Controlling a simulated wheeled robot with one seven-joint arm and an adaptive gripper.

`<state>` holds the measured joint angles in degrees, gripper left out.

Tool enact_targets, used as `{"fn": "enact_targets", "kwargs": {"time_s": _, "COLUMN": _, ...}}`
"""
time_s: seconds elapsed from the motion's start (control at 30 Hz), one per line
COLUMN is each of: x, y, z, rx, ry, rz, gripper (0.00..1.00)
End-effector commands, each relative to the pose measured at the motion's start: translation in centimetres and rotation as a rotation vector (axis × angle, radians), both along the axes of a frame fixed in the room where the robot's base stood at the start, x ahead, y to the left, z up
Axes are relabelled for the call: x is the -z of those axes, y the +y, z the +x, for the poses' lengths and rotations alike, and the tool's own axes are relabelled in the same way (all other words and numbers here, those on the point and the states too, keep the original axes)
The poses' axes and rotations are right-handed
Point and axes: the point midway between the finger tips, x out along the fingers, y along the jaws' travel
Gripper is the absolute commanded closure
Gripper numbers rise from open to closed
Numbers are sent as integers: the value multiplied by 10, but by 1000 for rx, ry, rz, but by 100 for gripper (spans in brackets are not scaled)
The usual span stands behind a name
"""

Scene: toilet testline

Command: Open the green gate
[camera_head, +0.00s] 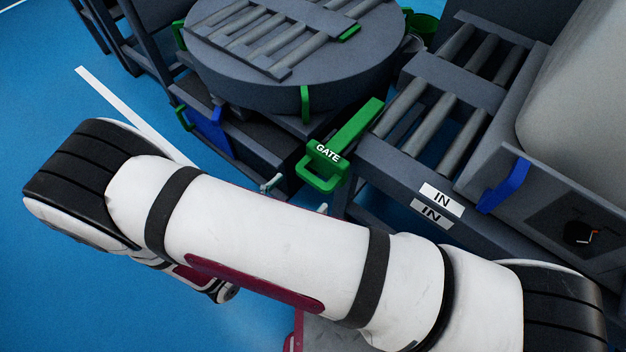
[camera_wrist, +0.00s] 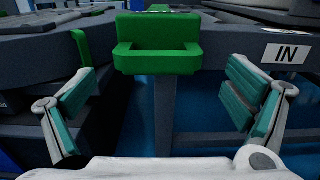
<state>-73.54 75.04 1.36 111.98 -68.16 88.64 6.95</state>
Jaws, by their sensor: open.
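The green gate (camera_head: 343,140) is a bar with a loop handle, labelled "GATE", at the end of the roller conveyor marked "IN", facing the round turntable. In the wrist view the gate's handle (camera_wrist: 157,62) is at the upper middle. My gripper (camera_wrist: 162,103) is open and empty, with its teal-padded fingers spread to the left and right, below and apart from the handle in that picture. In the head view my arm hides most of the gripper; only small finger parts show below the gate.
The round turntable (camera_head: 300,85) with rollers stands at the back. The roller conveyor (camera_head: 440,110) is on the right, with a blue handle (camera_head: 504,186) on its side. Another blue part (camera_head: 208,130) is under the turntable. Blue floor (camera_head: 60,270) is clear at left.

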Motion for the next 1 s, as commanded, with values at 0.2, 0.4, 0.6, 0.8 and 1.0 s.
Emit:
{"fn": "enact_targets", "kwargs": {"time_s": 0.2, "x": 1, "y": -21, "z": 26, "rx": 1, "ry": 0, "rz": 0, "gripper": 4}}
{"fn": "enact_targets", "kwargs": {"time_s": 0.4, "x": 0, "y": -28, "z": 37, "rx": 1, "ry": 0, "rz": 1, "gripper": 4}}
{"fn": "enact_targets", "kwargs": {"time_s": 0.6, "x": 0, "y": -29, "z": 38, "rx": 0, "ry": 0, "rz": 1, "gripper": 4}}
{"fn": "enact_targets", "kwargs": {"time_s": 0.8, "x": 0, "y": -29, "z": 38, "rx": 0, "ry": 0, "rz": 1, "gripper": 29}}
{"fn": "enact_targets", "kwargs": {"time_s": 1.0, "x": 0, "y": -30, "z": 37, "rx": 3, "ry": 0, "rz": 0, "gripper": 65}}
